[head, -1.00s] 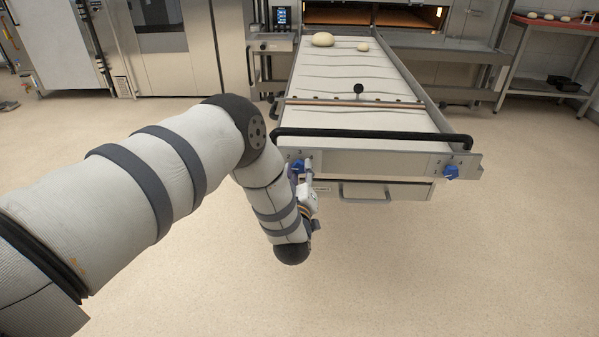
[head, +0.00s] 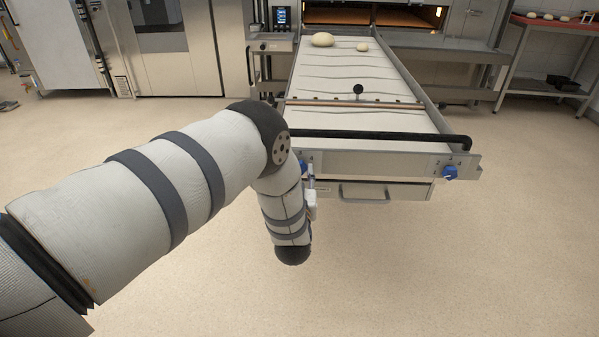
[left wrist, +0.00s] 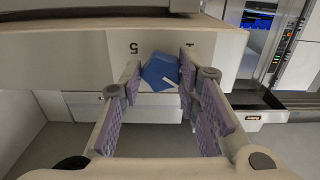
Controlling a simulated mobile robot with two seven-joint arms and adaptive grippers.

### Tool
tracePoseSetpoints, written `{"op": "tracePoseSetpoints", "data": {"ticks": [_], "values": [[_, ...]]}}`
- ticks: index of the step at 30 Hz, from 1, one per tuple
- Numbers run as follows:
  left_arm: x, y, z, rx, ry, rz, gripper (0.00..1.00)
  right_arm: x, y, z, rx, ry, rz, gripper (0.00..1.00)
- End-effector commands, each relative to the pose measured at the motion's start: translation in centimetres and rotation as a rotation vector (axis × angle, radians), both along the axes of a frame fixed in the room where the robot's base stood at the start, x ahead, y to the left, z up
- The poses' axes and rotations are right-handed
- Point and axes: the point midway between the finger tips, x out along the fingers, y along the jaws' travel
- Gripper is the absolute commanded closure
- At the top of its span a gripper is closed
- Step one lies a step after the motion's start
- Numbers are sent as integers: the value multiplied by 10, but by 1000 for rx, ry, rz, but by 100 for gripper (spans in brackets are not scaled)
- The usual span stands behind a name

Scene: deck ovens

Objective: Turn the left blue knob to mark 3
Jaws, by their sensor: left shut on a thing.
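The left blue knob (head: 303,167) is on the left of the tray's front panel (head: 370,163), partly hidden by my arm in the head view. In the left wrist view the knob (left wrist: 158,71) sits between the fingers, with a white pointer line toward the lower right. A dark digit like a 5 or an upside-down 2 is beside it; another mark is partly hidden by the right finger. My left gripper (left wrist: 160,92) is shut on the knob; it also shows in the head view (head: 310,178). My right gripper is not in view.
A second blue knob (head: 450,172) is on the panel's right end. A black bar (head: 390,136) runs above the panel, and a drawer handle (head: 364,197) is below. Dough pieces (head: 323,40) lie at the tray's far end. The floor in front is clear.

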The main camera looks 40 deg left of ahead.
Motion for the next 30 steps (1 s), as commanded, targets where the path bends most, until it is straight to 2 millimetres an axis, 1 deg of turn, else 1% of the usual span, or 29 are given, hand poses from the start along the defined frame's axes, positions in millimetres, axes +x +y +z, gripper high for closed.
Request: {"op": "tracePoseSetpoints", "data": {"ticks": [18, 30], "values": [[-1, -1, -3, 493, 305, -3, 98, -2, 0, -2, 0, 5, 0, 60], [-1, 0, -3, 729, 451, -2, 98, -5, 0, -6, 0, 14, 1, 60]]}}
